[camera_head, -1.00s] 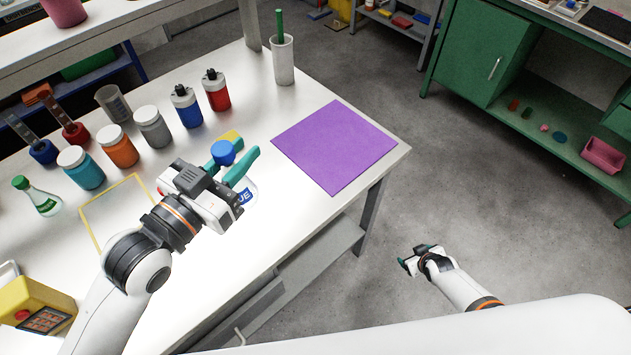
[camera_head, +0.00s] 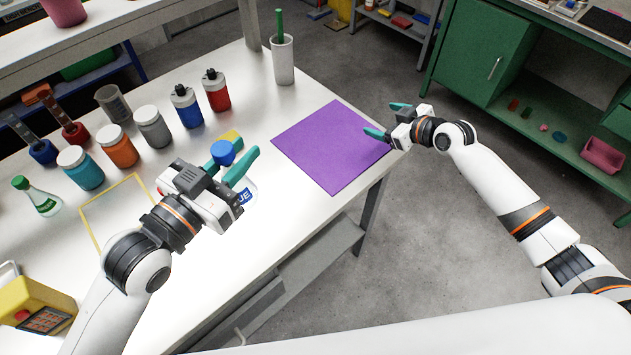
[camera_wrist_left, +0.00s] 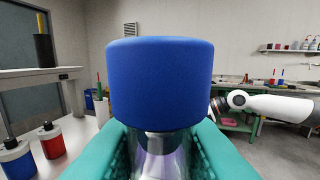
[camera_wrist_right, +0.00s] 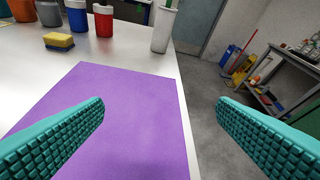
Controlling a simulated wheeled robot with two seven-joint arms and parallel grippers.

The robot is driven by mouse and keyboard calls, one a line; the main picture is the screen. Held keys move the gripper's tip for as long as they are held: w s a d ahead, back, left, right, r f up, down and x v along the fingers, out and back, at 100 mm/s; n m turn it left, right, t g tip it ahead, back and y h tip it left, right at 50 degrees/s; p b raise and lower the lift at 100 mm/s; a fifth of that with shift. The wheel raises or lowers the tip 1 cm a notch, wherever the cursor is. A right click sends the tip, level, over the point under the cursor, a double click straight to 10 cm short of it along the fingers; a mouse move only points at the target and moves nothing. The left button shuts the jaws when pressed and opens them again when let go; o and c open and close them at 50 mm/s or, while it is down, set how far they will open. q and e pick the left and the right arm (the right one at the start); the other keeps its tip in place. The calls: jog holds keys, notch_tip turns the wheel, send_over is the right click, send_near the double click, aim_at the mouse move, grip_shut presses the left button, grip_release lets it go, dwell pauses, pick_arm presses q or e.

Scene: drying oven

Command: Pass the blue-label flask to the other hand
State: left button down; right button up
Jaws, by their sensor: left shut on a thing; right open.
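The blue-label flask (camera_head: 246,191) has a blue cap and a label with blue lettering. My left gripper (camera_head: 238,165) is shut on it near the front edge of the white table. The gripper hides part of the flask in the head view. In the left wrist view the blue cap (camera_wrist_left: 160,85) stands upright between the teal fingers. My right gripper (camera_head: 388,120) is open and empty at the right end of the table, by the purple mat (camera_head: 330,150). In the right wrist view its spread fingers (camera_wrist_right: 160,125) have the mat below and to the left.
Several jars, including an orange one (camera_head: 120,150), and blue (camera_head: 188,110) and red (camera_head: 216,92) bottles stand behind the left gripper. A green-label flask (camera_head: 42,200) stands at left. A sponge (camera_wrist_right: 59,41) and a white cup (camera_head: 283,62) are nearby. The purple mat is bare.

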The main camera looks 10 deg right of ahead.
jog(key=s+a+r+n+g+y, duration=0.2)
jog(key=s+a+r+n+y, duration=0.15)
jog(key=s+a, duration=0.35)
jog(key=n+g+y, duration=0.4)
jog(key=n+g, duration=0.1)
jog(key=n, duration=0.2)
send_near(253, 193)
jog(key=shift+m+h, duration=0.25)
jog(key=x, duration=1.1)
jog(key=shift+a+r, duration=0.1)
jog(key=shift+a, duration=0.15)
jog(key=c, duration=1.1)
pick_arm(q)
jog(key=c, duration=1.2)
grip_release()
jog(key=shift+o, duration=0.3)
